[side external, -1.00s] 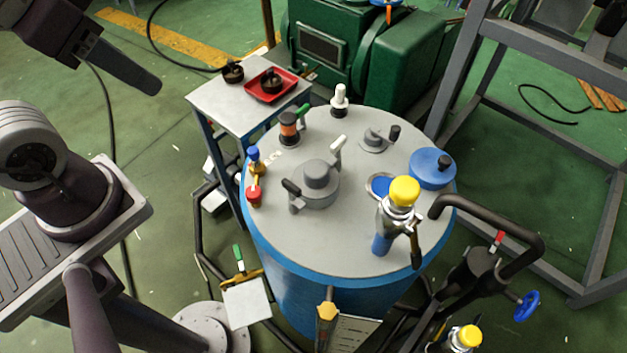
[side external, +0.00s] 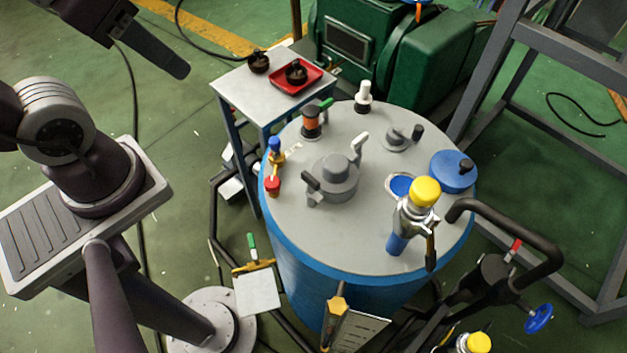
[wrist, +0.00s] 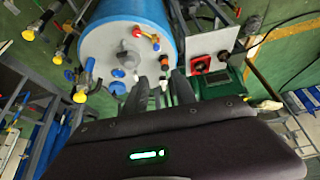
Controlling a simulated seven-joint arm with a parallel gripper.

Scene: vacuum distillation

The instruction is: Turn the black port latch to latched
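The black latch handle (side external: 310,181) sits on the left side of the grey central port (side external: 338,175) on the tank lid; a white handle (side external: 360,143) sits on its right. A smaller grey port (side external: 396,138) behind also has a black handle (side external: 417,131), so I cannot be sure which one the task names. My gripper (side external: 170,66) hangs at the upper left, away from the lid and touching nothing. In the wrist view its two dark fingers (wrist: 160,88) stand apart with nothing held. The central port also shows there (wrist: 127,58), but its handles are too small to read.
A side table (side external: 240,95) holds a red tray (side external: 315,76). A black bent pipe (side external: 540,240) rises at right.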

